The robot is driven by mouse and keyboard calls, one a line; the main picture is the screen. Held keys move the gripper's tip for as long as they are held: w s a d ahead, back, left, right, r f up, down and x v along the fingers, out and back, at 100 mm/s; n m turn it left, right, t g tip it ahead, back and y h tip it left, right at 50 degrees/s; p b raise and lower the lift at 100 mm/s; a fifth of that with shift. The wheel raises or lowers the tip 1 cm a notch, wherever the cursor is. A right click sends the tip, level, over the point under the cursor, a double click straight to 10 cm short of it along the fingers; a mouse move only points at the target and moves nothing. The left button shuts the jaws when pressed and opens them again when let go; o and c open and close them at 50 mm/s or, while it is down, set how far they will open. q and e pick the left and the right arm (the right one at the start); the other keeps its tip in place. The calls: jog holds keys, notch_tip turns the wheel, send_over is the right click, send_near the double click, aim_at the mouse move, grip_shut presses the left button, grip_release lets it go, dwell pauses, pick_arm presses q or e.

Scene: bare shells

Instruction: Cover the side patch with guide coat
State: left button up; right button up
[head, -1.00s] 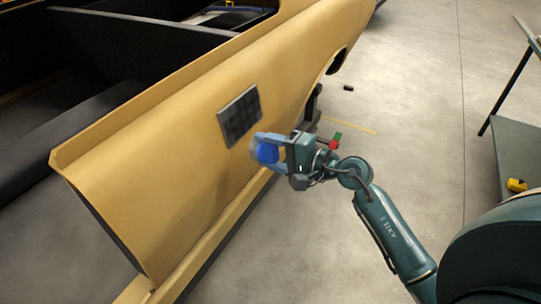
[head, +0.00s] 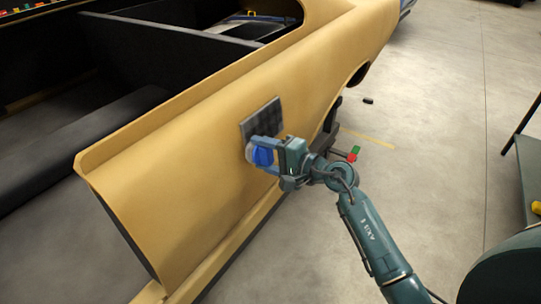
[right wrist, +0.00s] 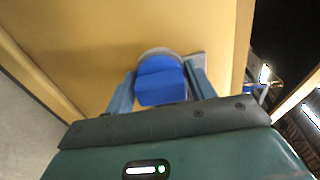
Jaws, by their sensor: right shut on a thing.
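The side patch (head: 262,114) is a dark grey square with a faint grid on the tan side panel of the car shell (head: 190,150). My right gripper (head: 262,151) is shut on a blue applicator with a pale round pad (head: 251,154). The pad is at the patch's lower edge, close to the panel; I cannot tell if it touches. In the right wrist view the blue applicator (right wrist: 161,86) sits between the two fingers, its pale pad toward the panel. A small grey corner of the patch (right wrist: 197,60) shows beside it. The applicator and gripper hide the patch's lower part. My left gripper is not in view.
The car shell's open dark interior (head: 60,130) lies to the left. A dark stand with red and green parts (head: 353,154) is behind my right arm. A table (head: 530,170) stands at the right edge. The concrete floor between is mostly clear.

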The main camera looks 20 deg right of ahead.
jog(key=shift+w+a+f, duration=0.1)
jog(key=shift+w+a, duration=0.15)
jog(key=shift+w, duration=0.05)
dwell(0.6)
jog(key=shift+w+a+f+b, duration=0.1)
jog(key=shift+w+a+b, duration=0.3)
jog(key=shift+w, duration=0.1)
jog(key=shift+d, duration=0.1)
